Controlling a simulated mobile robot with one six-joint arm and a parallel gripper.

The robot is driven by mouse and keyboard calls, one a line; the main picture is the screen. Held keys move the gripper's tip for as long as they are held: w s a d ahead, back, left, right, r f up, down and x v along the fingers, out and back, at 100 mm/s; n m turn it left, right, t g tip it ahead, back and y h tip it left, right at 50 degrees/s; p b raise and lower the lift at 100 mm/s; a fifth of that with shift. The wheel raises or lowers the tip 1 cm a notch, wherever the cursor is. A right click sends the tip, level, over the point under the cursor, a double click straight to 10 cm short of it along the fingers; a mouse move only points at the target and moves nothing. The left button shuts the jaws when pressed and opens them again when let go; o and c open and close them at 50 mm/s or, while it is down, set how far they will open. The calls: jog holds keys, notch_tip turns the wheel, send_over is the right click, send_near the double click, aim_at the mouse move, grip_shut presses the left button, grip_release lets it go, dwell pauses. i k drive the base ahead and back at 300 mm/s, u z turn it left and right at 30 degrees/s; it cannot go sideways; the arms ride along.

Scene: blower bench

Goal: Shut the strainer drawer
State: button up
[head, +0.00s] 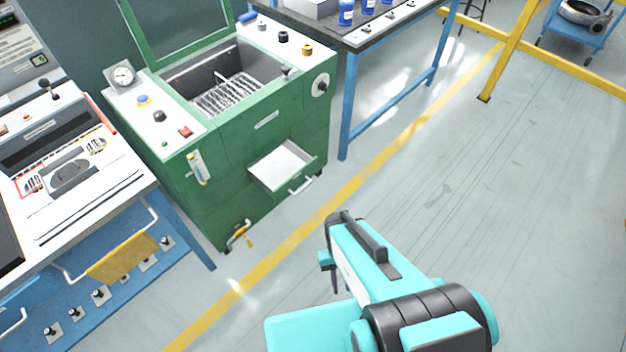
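The strainer drawer (280,166) sticks out of the front of the green machine (225,150), low on its right side. It is pulled open; its pale inside shows from above. Its light bar handle (301,186) is on the drawer's outer front. My gripper (334,284) is in the lower middle of the head view, above the floor, below and to the right of the drawer in the picture. It looks apart from the drawer and handle. The fingers are small, dark and partly hidden by my arm, so I cannot tell their opening.
The green machine has an open lid (185,25) and a valve (240,234) low at its front. A control bench (75,190) stands at left. A blue-legged table (345,105) stands behind at right.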

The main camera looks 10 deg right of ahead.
aim_at(280, 172)
jog(key=u, duration=0.1)
jog(key=i, duration=0.95)
jog(key=z, duration=0.15)
jog(key=k, duration=0.95)
jog(key=u, duration=0.15)
jog(key=i, duration=0.5)
